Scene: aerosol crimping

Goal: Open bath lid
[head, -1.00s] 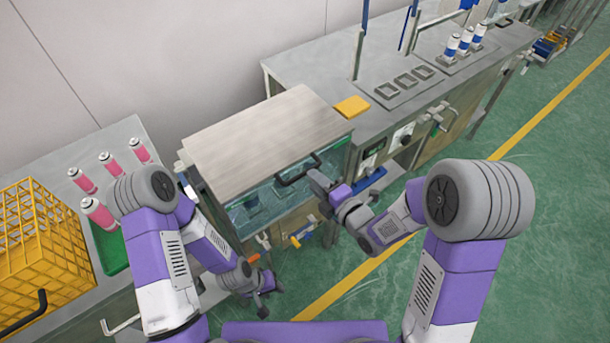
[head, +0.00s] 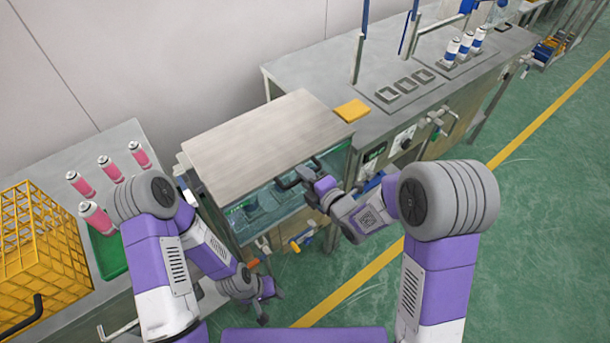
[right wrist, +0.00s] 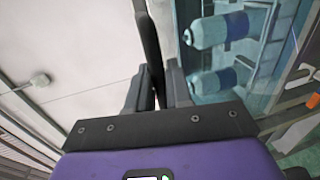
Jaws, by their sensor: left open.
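The bath lid (head: 260,140) is a flat grey-brown panel lying over the top of the glass-walled bath (head: 265,208). A black bar handle (head: 291,183) is on its front edge. My right gripper (head: 305,178) is at the right part of this handle. In the right wrist view the black handle (right wrist: 148,40) runs between the two fingers of my right gripper (right wrist: 158,85), which look closed on it. My left gripper (head: 268,303) hangs low in front of the bath, open and empty, away from the lid.
A yellow block (head: 352,110) lies on the grey bench right of the lid. Pink cans (head: 96,217) and a yellow crate (head: 40,250) stand on the left table. White-blue cans (head: 452,48) stand farther back. Cans (right wrist: 218,30) show inside the bath.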

